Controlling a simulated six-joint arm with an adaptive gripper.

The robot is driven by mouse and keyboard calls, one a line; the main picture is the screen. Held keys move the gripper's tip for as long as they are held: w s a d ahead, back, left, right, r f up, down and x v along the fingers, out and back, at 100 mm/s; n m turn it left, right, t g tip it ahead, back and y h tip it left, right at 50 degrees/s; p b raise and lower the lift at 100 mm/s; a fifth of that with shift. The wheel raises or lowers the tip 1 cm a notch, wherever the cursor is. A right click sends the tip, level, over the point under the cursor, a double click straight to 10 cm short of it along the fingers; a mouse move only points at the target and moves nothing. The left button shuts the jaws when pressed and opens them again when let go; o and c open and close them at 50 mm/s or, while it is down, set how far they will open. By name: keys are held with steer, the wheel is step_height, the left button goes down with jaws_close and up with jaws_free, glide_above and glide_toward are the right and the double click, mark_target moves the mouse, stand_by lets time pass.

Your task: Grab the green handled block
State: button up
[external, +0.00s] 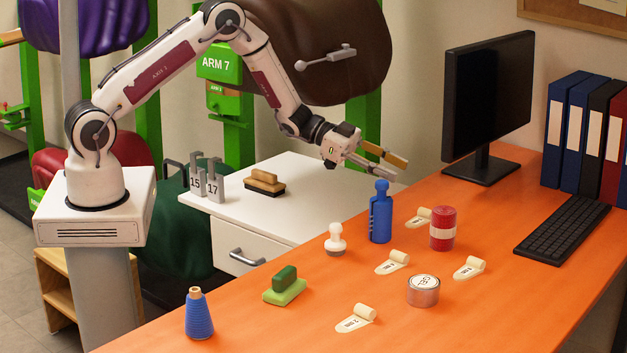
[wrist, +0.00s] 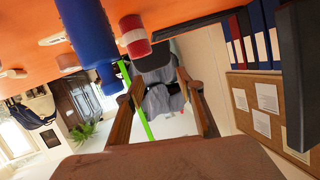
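The green handled block (external: 285,287) lies on the orange table near its front left part in the external view. It has a light green base and a dark green grip on top. My gripper (external: 384,165) is high over the far left edge of the table, well behind and to the right of the block. Its two fingers are spread with nothing between them. The wrist view shows the open fingers (wrist: 160,105) from behind, and the picture there is upside down. The green block does not show in the wrist view.
A blue bottle (external: 381,212) stands below my gripper. A white stamp (external: 335,240), a blue cone (external: 199,314), a tin (external: 423,291) and a red roll (external: 443,229) stand on the table. A brown-handled block (external: 265,182) sits on the white cabinet. A monitor (external: 487,95) is behind.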

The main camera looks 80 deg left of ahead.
steer(key=w+d+r+n+y, duration=0.1)
steer(key=d+r+n+y, duration=0.1)
steer(key=d+r+y, duration=0.1)
steer(key=n+g+y, duration=0.8)
steer(key=n+g, duration=0.2)
steer(key=n, duration=0.7)
glide_toward(283, 275)
steer(key=f, duration=0.2)
steer(key=shift+w+d+f, duration=0.15)
steer(key=shift+d+f, duration=0.05)
steer(key=shift+f, duration=0.15)
steer(key=shift+x, duration=1.3)
steer(key=shift+a, duration=0.1)
steer(key=shift+a+x, duration=0.2)
steer(key=shift+x, duration=1.1)
steer(key=shift+a+x, duration=0.2)
steer(key=shift+x, duration=1.15)
